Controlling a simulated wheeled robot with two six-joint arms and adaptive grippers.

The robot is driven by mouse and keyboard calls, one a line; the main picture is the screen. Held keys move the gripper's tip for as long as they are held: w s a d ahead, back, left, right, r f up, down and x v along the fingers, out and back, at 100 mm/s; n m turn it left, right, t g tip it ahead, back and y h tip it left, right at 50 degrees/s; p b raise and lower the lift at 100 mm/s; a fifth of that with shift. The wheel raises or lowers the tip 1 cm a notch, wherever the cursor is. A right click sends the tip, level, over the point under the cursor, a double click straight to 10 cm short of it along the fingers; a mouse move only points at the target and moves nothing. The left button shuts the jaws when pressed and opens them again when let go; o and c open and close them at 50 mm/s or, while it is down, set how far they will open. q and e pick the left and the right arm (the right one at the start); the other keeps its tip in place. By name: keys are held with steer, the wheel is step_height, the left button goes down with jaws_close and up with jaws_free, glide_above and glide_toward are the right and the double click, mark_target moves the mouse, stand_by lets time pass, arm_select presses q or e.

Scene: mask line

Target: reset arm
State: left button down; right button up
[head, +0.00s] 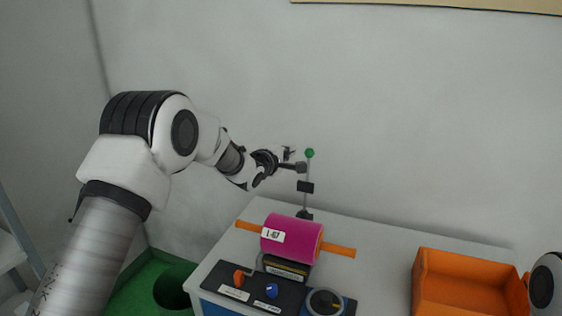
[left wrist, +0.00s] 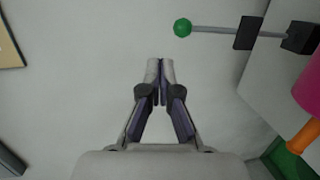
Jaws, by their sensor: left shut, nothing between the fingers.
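My left arm (head: 150,150) comes in from the left in the head view. Its gripper (head: 291,156) is raised above the back of the table, close to a thin post with a green ball on top (head: 309,153). In the left wrist view the left gripper (left wrist: 160,64) is shut, with its fingertips together and nothing between them. The green ball (left wrist: 182,28) shows to the right of the fingertips there, apart from them. My right gripper is not in view; only a piece of my right arm (head: 542,285) shows at the right edge.
A white table (head: 370,230) carries a magenta roll labelled L-67 (head: 300,240) on an orange rod, above a dark panel with knobs (head: 250,288). An orange bin (head: 425,275) stands at the right. A green box with a round hole (head: 140,283) is at lower left. A wall stands behind.

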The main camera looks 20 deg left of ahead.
arm_select(q)
steer(key=s+f+m+g+b, duration=0.1)
steer(key=s+f+m+g, duration=0.15)
steer(key=s+f, duration=0.75)
steer(key=s+f+m+g+y+b, duration=0.1)
steer(key=s+f+m+g, duration=0.15)
steer(key=s+f, duration=0.7)
steer(key=s+f+m+g, duration=0.2)
steer(key=s+f+g, duration=0.15)
steer(key=f, duration=1.15)
steer(key=s+f+m+g+y, duration=0.1)
steer(key=s+f+m+g, duration=0.2)
steer(key=s, duration=1.3)
steer(key=s+f+m+g+b, duration=0.1)
steer(key=s+f+m+g, duration=0.3)
steer(key=s, duration=1.3)
step_height(320, 180, down, 4)
steer(key=shift+r+m+y+b, duration=0.1)
steer(key=shift+m+y+b, duration=0.25)
steer(key=shift+m, duration=0.55)
arm_select(e)
steer(key=f, duration=0.4)
steer(key=shift+w+f, duration=0.15)
steer(key=shift+w, duration=0.05)
